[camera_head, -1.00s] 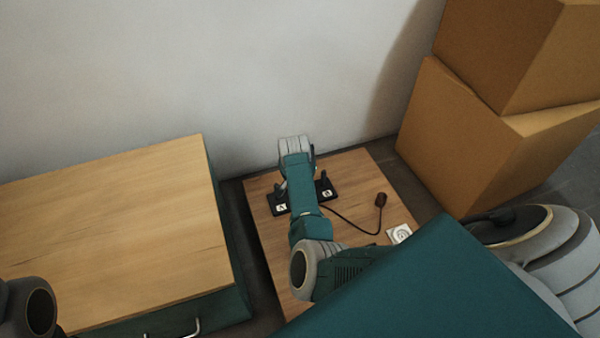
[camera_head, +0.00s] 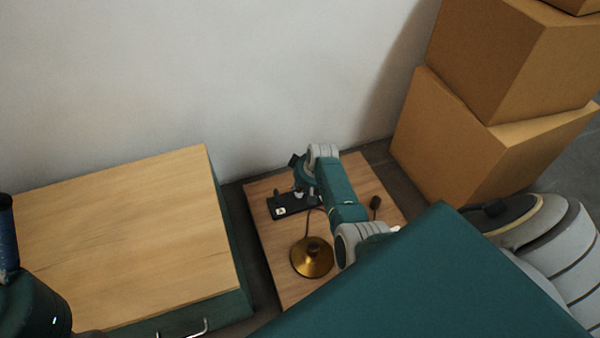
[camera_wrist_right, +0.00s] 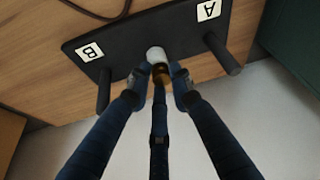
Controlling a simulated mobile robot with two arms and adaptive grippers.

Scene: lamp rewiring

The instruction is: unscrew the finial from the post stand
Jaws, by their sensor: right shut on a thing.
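The post stand (camera_head: 277,212) is a black board with upright black posts and white labels A and B. It lies on the wooden top at the back. My right gripper (camera_wrist_right: 160,74) is over its middle, with its blue fingers closed around a small brass-coloured piece, which looks like the finial (camera_wrist_right: 161,78). A short white round part (camera_wrist_right: 156,54) shows just beyond it, between the fingers and the board. Whether the finial is still seated on this part cannot be told. In the head view my right wrist hides the grip.
A brass lamp base (camera_head: 311,262) stands on the wooden top (camera_head: 268,239), close to my right arm. A dark cord end (camera_head: 375,203) is right of the arm. Cardboard boxes (camera_head: 449,140) stand right. A bare wooden-topped cabinet (camera_head: 120,235) is left, with a gap between.

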